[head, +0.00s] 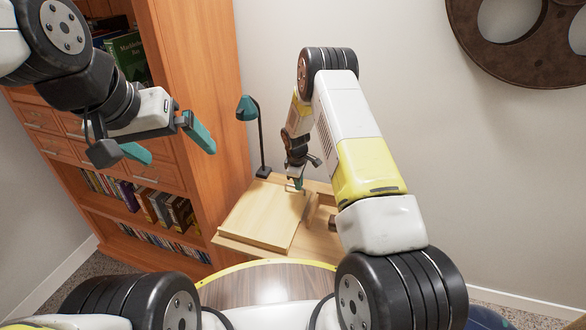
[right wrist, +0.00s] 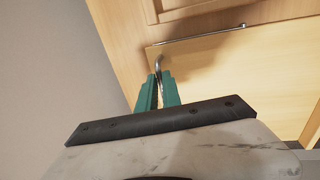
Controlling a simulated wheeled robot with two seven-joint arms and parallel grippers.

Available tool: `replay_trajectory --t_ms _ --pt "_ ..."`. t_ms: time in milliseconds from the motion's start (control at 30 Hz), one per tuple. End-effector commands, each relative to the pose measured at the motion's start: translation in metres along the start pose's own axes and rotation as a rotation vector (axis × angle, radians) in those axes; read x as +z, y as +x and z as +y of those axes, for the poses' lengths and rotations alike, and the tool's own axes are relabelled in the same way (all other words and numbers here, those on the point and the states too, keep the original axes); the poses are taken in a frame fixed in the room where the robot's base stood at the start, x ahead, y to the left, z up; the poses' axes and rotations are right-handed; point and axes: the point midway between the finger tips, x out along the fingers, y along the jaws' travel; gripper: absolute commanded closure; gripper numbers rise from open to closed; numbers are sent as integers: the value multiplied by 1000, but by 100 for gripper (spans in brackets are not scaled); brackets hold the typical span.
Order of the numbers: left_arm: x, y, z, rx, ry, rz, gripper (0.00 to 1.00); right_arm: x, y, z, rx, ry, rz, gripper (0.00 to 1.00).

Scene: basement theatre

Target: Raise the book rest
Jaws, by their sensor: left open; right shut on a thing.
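The book rest (head: 258,218) is a light wooden panel on a small wooden desk (head: 228,243). I cannot tell whether it is flat or slightly tilted. My right gripper (head: 297,184) is at its far right corner. In the right wrist view the teal fingers (right wrist: 158,92) are shut on the bent end of a thin metal rod (right wrist: 200,38), which runs along a light wooden panel (right wrist: 245,75). The fingers hide the rod's gripped end. My left gripper (head: 168,144) is open and empty, raised in front of the bookcase, away from the desk.
A teal desk lamp (head: 247,109) stands at the back of the desk, close to my right gripper. A tall wooden bookcase (head: 195,60) with drawers and books fills the left. A brown film reel (head: 520,70) is on the wall.

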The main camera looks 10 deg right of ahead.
Motion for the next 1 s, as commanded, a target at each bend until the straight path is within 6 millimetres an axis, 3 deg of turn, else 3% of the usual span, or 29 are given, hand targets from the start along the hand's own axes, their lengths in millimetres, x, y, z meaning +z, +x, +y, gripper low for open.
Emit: replay_trajectory --t_ms 800,1000 --pt "0 0 0 0 0 0 0 0 -1 1 2 0 1 100" --pt "0 0 0 0 0 0 0 -1 -8 1 27 -3 1 100"
